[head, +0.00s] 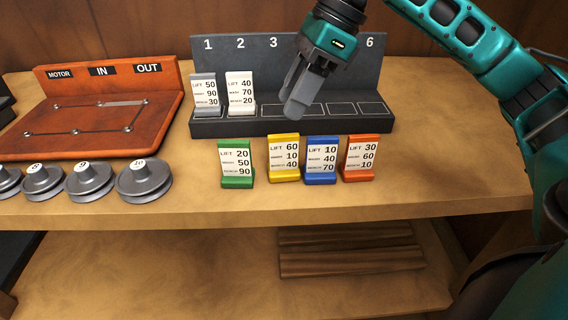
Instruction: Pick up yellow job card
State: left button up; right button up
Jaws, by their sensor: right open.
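The yellow job card (284,158) stands upright on the wooden table, in front of the dark card rack. It reads LIFT 60, 10, 40. A green card (236,164) stands to its left, and a blue card (322,160) stands close on its right. My right gripper (293,105) is open and empty. It hangs over the rack's middle slots, above and behind the yellow card and apart from it in the picture. My left gripper is not in view.
An orange card (359,158) stands right of the blue one. The rack (350,122) holds a grey card (205,95) in slot 1 and a white card (240,93) in slot 2. A red-brown board (150,125) and several grey pulleys (145,181) are at left. The table front is clear.

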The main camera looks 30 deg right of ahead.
aim_at(286, 135)
jog(key=shift+h, duration=0.6)
jog(key=f, duration=0.3)
jog(key=w+f+b, duration=0.1)
jog(key=f, duration=0.2)
jog(key=shift+w+d, duration=0.1)
jog(key=shift+w, duration=0.05)
jog(key=shift+w+a+f+b, duration=0.2)
jog(key=shift+f+b, duration=0.15)
jog(key=shift+f, duration=0.3)
jog(key=x, duration=0.4)
jog(key=shift+w+d+f+b, duration=0.15)
jog(key=shift+b, duration=0.2)
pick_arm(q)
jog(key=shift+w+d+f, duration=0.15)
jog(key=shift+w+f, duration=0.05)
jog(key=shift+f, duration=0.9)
pick_arm(e)
jog(key=shift+c, duration=0.4)
grip_shut()
